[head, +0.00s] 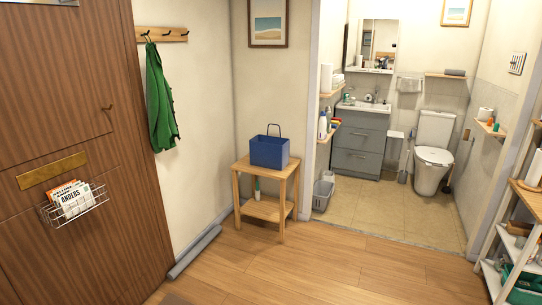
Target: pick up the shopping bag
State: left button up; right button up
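A dark blue shopping bag (269,152) with a raised dark handle stands upright on a small wooden side table (243,165) against the wall, left of the bathroom opening. Its top appears open; I cannot see what is inside. Neither of my grippers shows in the head view.
A wooden door (108,215) with a wire mail basket (90,211) is at the left. A grey roll (195,251) lies along the wall base. Shelves (490,275) stand at the right edge. A green garment (159,100) hangs from hooks. The wooden floor (330,270) before the table is clear.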

aim_at(265, 151)
jog(key=i, duration=2.1)
jog(key=i+l+u, duration=0.2)
jog(key=i, duration=0.3)
jog(key=i+l+u, duration=0.15)
jog(key=i, duration=0.3)
jog(key=i+l+u, duration=0.2)
jog(key=i, duration=0.3)
jog(key=i+l+u, duration=0.9)
